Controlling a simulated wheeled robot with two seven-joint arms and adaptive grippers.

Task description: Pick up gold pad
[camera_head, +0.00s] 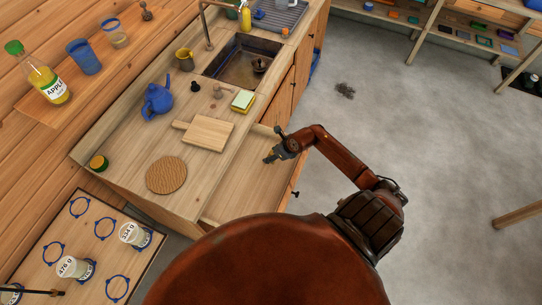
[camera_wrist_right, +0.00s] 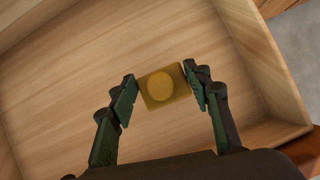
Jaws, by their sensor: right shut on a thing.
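The gold pad (camera_wrist_right: 166,86) is a small square yellow-gold piece with a round raised middle. In the right wrist view it sits between the two fingers of my right gripper (camera_wrist_right: 164,92), which is shut on its left and right sides. Behind it is the bare floor of an open wooden drawer (camera_wrist_right: 110,60). In the head view my right gripper (camera_head: 270,157) reaches over the open drawer (camera_head: 237,190), and the pad is hard to make out there. Whether the pad touches the drawer floor I cannot tell. My left gripper does not show.
The counter above the drawer holds a cutting board (camera_head: 208,133), a round woven mat (camera_head: 166,175), a blue teapot (camera_head: 157,101) and a sponge (camera_head: 243,100). A sink (camera_head: 243,62) lies beyond. The drawer's walls surround my right gripper. Open grey floor (camera_head: 400,130) lies right.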

